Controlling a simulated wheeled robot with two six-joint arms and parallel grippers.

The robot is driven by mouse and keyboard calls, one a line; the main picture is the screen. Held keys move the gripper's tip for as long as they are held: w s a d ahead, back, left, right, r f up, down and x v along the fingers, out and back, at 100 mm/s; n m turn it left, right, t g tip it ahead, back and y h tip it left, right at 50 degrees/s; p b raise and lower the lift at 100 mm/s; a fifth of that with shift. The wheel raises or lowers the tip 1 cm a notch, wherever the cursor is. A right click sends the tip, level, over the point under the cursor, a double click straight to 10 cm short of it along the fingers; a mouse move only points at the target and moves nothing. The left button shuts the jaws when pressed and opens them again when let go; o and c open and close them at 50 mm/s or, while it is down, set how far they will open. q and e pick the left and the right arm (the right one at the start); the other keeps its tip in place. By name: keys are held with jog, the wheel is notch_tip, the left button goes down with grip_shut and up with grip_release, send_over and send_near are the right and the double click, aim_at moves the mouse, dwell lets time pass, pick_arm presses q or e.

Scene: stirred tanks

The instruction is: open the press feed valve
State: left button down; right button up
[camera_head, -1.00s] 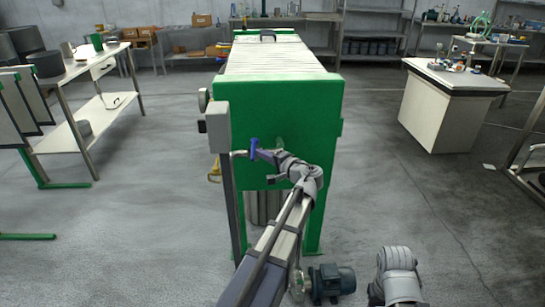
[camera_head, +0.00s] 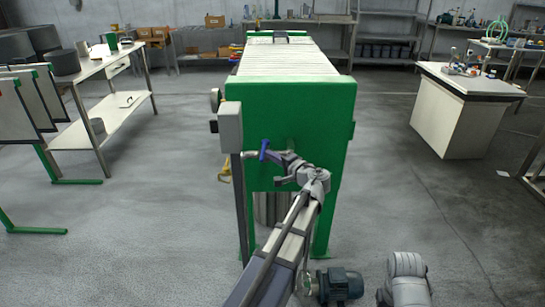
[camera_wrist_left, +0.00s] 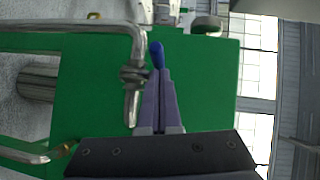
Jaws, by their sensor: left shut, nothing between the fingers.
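The press (camera_head: 300,110) is a long machine with a green end plate and pale plates behind it. The feed valve's blue lever (camera_head: 264,149) stands upright on a pipe in front of the green plate. In the left wrist view the blue lever (camera_wrist_left: 157,52) shows beside the metal pipe and valve body (camera_wrist_left: 133,80). My left gripper (camera_head: 274,156) is shut and empty, its tips right at the lever. In the left wrist view the closed fingers (camera_wrist_left: 159,76) reach up to the lever's lower part; whether they touch it I cannot tell. My right gripper is out of view.
A grey box on a post (camera_head: 230,127) stands just left of the valve. A dark motor (camera_head: 340,285) sits on the floor below. A steel table (camera_head: 103,70) is at left and a white cabinet (camera_head: 455,120) at right.

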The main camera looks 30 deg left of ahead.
aim_at(263, 157)
pick_arm(q)
jog(key=shift+s+a, duration=0.15)
jog(key=shift+s, duration=0.05)
jog(key=shift+s+a+m+t+h, duration=0.75)
jog(key=shift+m+t, duration=0.35)
jog(key=shift+t, duration=0.3)
jog(key=shift+a+m+t+h, duration=0.25)
jog(key=shift+a+m+t, duration=0.05)
jog(key=shift+a, duration=0.05)
jog(key=a, duration=0.7)
jog(key=shift+s+a, duration=0.2)
jog(key=shift+s, duration=0.2)
jog(key=p+v, duration=0.1)
jog(key=v, duration=0.6)
jog(key=shift+s+d, duration=0.2)
jog(key=shift+d, duration=0.1)
